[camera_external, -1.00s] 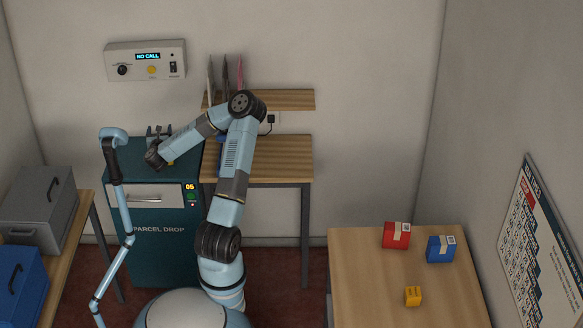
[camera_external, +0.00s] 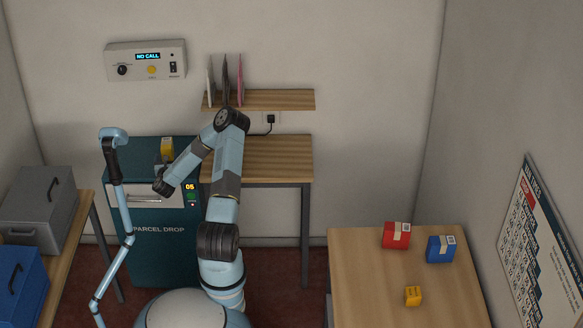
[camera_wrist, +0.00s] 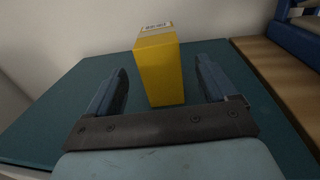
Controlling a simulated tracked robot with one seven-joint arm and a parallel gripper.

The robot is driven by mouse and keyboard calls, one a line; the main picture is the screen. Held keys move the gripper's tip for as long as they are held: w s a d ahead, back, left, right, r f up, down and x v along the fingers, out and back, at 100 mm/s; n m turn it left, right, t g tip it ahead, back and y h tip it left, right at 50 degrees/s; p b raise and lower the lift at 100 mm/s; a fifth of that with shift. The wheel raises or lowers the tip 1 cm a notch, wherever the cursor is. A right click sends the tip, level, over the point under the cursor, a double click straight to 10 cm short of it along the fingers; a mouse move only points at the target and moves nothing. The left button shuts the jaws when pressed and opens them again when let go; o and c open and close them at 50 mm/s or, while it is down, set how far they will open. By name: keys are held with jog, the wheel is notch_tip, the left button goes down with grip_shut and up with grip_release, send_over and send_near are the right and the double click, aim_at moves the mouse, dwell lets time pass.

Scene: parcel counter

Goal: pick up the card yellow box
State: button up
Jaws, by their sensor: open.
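A tall yellow box (camera_external: 167,148) stands upright on the teal top of the parcel drop cabinet. It also shows in the wrist view (camera_wrist: 160,72), with a pale label strip on its top. My gripper (camera_external: 165,168) is low over the cabinet top, on the near side of the box. In the wrist view my gripper (camera_wrist: 162,78) is open, its two blue-grey fingers apart to the left and right of the box, which stands ahead of and partly between them. I see gaps on both sides. A smaller yellow box (camera_external: 413,296) with dark marks lies on the right table.
The parcel drop cabinet (camera_external: 150,262) stands left of a wooden bench (camera_external: 275,160). A shelf (camera_external: 285,99) with upright folders is above the bench. A red box (camera_external: 396,236) and a blue box (camera_external: 440,249) sit on the right table (camera_external: 365,290). The cabinet top around the tall box is clear.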

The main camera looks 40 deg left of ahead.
aim_at(167, 148)
jog(key=shift+x, duration=3.65)
jog(key=shift+r, duration=0.2)
jog(key=c, duration=1.2)
